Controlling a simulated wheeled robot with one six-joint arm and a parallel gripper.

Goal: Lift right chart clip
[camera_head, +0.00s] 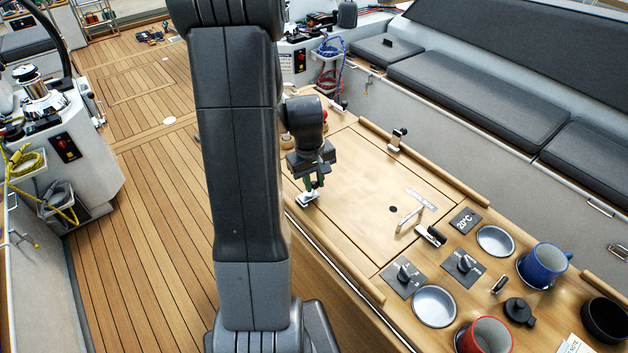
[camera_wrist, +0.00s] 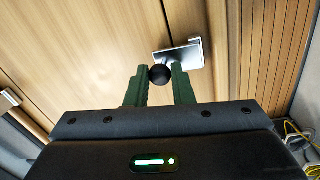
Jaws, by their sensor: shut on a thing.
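The chart clip (camera_head: 307,199) is a small silver plate with a black ball knob, at the near long edge of the wooden table. In the wrist view its silver plate (camera_wrist: 184,54) and black knob (camera_wrist: 160,75) show clearly. My gripper (camera_head: 314,184) points down over this clip, and its green fingers (camera_wrist: 160,82) are shut on the knob from both sides. A second chart clip (camera_head: 398,139) with a black knob stands at the far edge of the table. I cannot tell whether the held clip is raised.
My arm hides the middle left of the head view. Wooden rails edge the table.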

